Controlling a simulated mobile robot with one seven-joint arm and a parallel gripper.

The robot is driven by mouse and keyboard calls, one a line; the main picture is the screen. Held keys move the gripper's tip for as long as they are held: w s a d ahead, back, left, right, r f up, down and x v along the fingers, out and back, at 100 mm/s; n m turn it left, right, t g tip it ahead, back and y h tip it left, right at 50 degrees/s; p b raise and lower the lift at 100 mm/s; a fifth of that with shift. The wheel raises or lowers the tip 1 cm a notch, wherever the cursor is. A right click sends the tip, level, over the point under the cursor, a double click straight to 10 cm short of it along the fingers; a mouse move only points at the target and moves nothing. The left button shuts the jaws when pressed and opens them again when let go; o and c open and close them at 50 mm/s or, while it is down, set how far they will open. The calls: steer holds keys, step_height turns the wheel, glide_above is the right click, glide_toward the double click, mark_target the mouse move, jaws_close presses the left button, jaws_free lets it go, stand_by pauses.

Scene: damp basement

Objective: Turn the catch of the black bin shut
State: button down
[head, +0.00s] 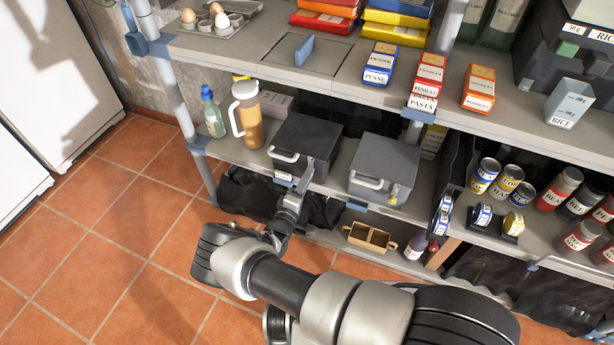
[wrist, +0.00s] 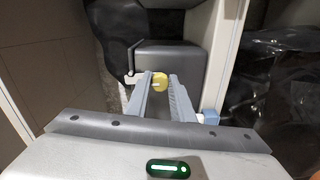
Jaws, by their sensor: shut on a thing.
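The black bin (head: 312,138) stands on the middle shelf, with a white handle (head: 285,157) on its front. In the wrist view the bin's dark front (wrist: 178,60) lies straight ahead, and its handle (wrist: 131,62) is left of my fingers. The catch (wrist: 160,79) is a small yellow piece with a paler bar, between my fingertips. My gripper (head: 303,182) is at the bin's front and is shut on the catch; it also shows in the wrist view (wrist: 161,85). In the head view the gripper hides the catch. I cannot tell how far the catch is turned.
A grey bin (head: 388,160) with a white handle and its own catch stands just right. A jug (head: 247,112) and a spray bottle (head: 212,112) stand left on the same shelf. A wooden caddy (head: 369,238) is below. The tiled floor (head: 110,215) at left is clear.

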steer(key=shift+a+m, duration=0.1)
steer(key=shift+m, duration=0.4)
steer(key=c, duration=1.5)
jaws_free()
steer(key=shift+c, duration=0.2)
steer(key=shift+s, duration=0.1)
steer(key=p+v, duration=0.2)
steer(key=v, duration=1.5)
steer(key=shift+s, duration=0.15)
